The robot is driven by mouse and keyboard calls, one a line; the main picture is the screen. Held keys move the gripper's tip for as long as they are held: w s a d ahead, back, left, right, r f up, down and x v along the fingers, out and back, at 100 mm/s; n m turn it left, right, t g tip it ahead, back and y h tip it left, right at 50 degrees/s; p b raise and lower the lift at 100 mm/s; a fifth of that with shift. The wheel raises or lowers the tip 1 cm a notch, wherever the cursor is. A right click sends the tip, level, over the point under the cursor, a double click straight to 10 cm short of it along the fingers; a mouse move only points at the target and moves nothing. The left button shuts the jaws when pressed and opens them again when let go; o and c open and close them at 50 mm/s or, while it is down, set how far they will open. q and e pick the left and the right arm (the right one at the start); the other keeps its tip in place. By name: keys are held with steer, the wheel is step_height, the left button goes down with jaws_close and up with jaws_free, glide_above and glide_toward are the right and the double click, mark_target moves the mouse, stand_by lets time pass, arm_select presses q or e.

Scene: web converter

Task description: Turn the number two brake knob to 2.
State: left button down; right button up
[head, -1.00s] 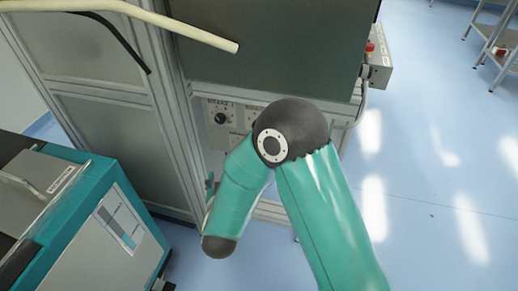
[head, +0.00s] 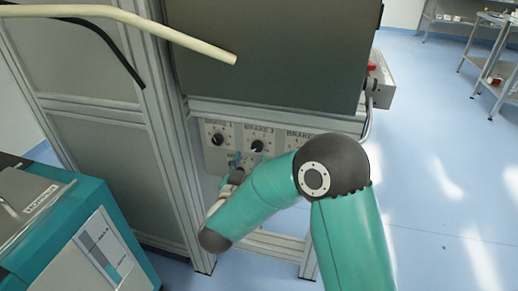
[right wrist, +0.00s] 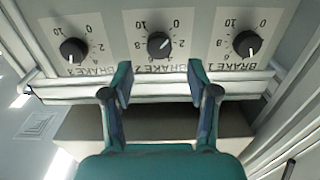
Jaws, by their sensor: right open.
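The number two brake knob (head: 257,146) is a round black knob on a pale panel under the dark machine housing, between the Brake 1 knob (head: 217,140) and the Brake 3 label (head: 300,136). In the right wrist view the panel is upside down, with the Brake 2 knob (right wrist: 158,44) in the middle.
The Brake 1 knob (right wrist: 246,43) and Brake 3 knob (right wrist: 73,50) flank the middle one. A metal rail (right wrist: 60,92) runs along the panel edge. A teal cabinet (head: 75,240) stands at the left.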

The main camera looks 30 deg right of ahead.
mark_target(256, 148)
steer(key=x, duration=0.6)
steer(key=shift+d, duration=0.1)
